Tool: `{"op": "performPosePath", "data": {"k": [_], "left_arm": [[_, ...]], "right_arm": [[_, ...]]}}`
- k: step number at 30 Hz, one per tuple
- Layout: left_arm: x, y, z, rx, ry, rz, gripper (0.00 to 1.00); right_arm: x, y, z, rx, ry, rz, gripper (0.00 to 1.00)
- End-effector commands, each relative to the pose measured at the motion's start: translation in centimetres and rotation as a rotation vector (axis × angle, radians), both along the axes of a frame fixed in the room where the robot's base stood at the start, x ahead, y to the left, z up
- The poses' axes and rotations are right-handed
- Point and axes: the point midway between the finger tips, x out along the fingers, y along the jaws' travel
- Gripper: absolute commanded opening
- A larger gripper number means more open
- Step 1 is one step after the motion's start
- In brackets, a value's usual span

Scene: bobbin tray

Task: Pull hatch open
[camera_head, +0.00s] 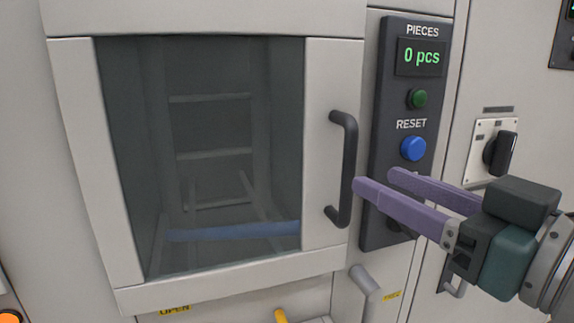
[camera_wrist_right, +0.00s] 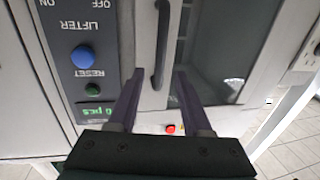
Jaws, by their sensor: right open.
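The hatch (camera_head: 325,120) is a pale frame around a dark see-through window, and it looks closed. Its dark upright bar handle (camera_head: 349,165) is on the right side of the frame. My right gripper (camera_head: 374,181) comes in from the right with its purple fingers apart and empty, tips close to the handle. In the right wrist view, the handle (camera_wrist_right: 161,45) shows ahead, in line with the gap between the fingers (camera_wrist_right: 158,75). I cannot tell whether a finger touches it. My left gripper is not in view.
A dark panel (camera_head: 380,130) right of the hatch has a "0 pcs" display (camera_head: 421,57), a green button (camera_head: 418,98) and a blue button (camera_head: 413,148). A rotary switch (camera_head: 500,153) is farther right.

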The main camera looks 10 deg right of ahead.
Motion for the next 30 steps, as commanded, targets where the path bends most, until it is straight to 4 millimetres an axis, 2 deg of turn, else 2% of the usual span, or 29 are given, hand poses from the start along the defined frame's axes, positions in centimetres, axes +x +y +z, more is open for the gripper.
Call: {"op": "performPosePath", "data": {"k": [6, 12, 24, 30], "left_arm": [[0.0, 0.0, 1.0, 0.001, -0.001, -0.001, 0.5], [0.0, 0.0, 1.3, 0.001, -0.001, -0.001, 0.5], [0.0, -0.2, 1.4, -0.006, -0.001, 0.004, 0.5], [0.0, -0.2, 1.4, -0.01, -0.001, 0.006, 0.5]], "right_arm": [[3.7, 1.0, 0.2, -0.001, -0.001, -0.001, 0.49], [5.9, 1.7, 0.1, 0.0, 0.001, -0.001, 0.49], [6.6, 1.9, -0.1, -0.002, 0.003, 0.0, 0.49], [6.6, 1.9, -0.1, -0.002, 0.003, 0.0, 0.27]]}}
